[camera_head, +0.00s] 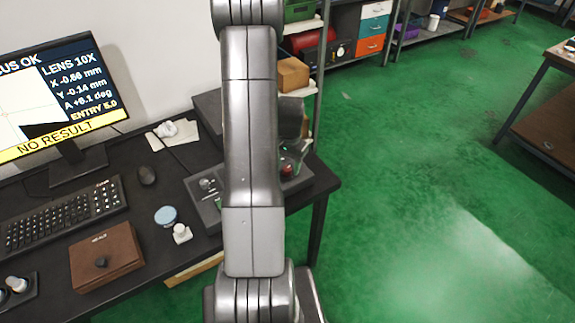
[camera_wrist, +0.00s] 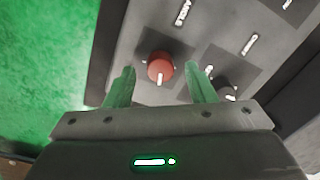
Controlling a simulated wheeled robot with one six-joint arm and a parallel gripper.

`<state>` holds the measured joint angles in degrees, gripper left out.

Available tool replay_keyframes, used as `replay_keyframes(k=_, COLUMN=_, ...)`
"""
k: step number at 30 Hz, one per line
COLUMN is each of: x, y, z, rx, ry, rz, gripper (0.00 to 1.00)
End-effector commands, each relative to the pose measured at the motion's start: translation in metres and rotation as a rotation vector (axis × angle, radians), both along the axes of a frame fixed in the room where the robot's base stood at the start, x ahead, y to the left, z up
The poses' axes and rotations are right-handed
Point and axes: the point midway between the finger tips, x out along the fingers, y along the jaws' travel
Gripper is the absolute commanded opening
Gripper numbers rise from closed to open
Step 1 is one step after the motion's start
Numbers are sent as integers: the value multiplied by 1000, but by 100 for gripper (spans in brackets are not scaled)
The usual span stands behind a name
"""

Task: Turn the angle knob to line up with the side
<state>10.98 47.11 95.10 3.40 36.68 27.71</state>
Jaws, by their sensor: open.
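A red round knob (camera_wrist: 160,66) with a white pointer mark sits on a grey control panel (camera_wrist: 215,22) in the wrist view. My gripper (camera_wrist: 160,80) is open, with one green finger on each side of the red knob and a gap to both. The white mark points toward my palm. A dark knob (camera_wrist: 224,84) is partly hidden by my right finger. In the head view the red knob (camera_head: 288,168) shows just right of my arm. The monitor (camera_head: 55,95) shows a white shape, crosshair lines, an angle of about +6 deg and "NO RESULT".
Shelves (camera_head: 350,50) stand behind. Green floor (camera_head: 430,180) is open to the right.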

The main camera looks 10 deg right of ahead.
Motion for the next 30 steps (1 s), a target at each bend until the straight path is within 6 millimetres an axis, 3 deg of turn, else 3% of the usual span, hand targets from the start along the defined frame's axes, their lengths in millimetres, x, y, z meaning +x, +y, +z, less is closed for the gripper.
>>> replay_keyframes(k=13, x=0, y=1, z=-11, rx=-1, ry=-1, rz=0, gripper=50)
replay_keyframes(k=14, x=0, y=0, z=-11, rx=-1, ry=-1, rz=0, gripper=48)
replay_keyframes(k=18, x=0, y=1, z=-11, rx=0, ry=-1, rz=0, gripper=20)
replay_keyframes(k=21, x=0, y=0, z=-10, rx=0, ry=-1, rz=0, gripper=5)
replay_keyframes(k=30, x=1, y=0, z=-14, rx=0, ry=-3, rz=130, gripper=5)
